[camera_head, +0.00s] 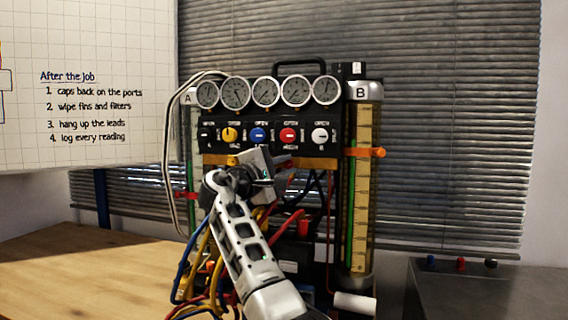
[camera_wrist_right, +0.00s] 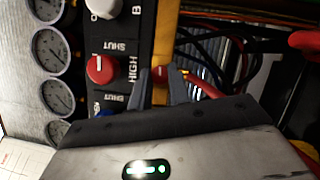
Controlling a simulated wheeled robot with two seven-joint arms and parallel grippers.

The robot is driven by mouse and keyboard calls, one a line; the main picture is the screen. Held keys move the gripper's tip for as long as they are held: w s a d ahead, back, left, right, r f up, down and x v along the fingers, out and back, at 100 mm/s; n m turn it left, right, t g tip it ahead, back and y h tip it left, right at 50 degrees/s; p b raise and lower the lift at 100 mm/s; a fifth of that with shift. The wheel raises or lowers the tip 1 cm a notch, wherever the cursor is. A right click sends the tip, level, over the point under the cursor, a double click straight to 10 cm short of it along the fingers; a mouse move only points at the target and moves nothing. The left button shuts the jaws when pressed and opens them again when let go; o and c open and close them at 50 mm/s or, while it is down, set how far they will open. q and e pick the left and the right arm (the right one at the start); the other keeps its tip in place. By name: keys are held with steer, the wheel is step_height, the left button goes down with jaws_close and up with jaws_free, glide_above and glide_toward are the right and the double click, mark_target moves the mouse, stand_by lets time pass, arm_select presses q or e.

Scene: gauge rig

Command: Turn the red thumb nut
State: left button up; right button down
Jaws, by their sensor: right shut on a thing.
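In the right wrist view, the small red thumb nut (camera_wrist_right: 159,73) sits on the yellow strip (camera_wrist_right: 165,30) beside the black valve panel. My right gripper (camera_wrist_right: 161,82) is shut on it, one finger on each side. In the head view my right gripper (camera_head: 262,167) reaches up to the yellow strip (camera_head: 225,160) below the valve knobs, and its body hides the nut there. My left gripper is in neither view.
Above the gripper are valve knobs, including a red knob (camera_head: 288,135) and a blue one (camera_head: 258,135), under several gauges (camera_head: 265,92). Coloured hoses (camera_head: 190,265) hang below left. A clear tube with an orange clamp (camera_head: 370,152) stands right. The wooden bench (camera_head: 80,270) is clear.

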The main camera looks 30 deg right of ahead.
steer(key=shift+f+m, duration=0.1)
steer(key=shift+m, duration=0.2)
stand_by(0.4)
steer(key=c, duration=1.3)
jaws_free()
steer(key=shift+a, duration=0.1)
steer(key=v, duration=0.5)
steer(key=b+v, duration=0.1)
steer(key=v, duration=0.9)
steer(key=shift+s+a+r+b, duration=0.1)
steer(key=shift+a+r+b, duration=0.15)
steer(key=shift+a+b, duration=0.2)
steer(key=shift+f, duration=0.1)
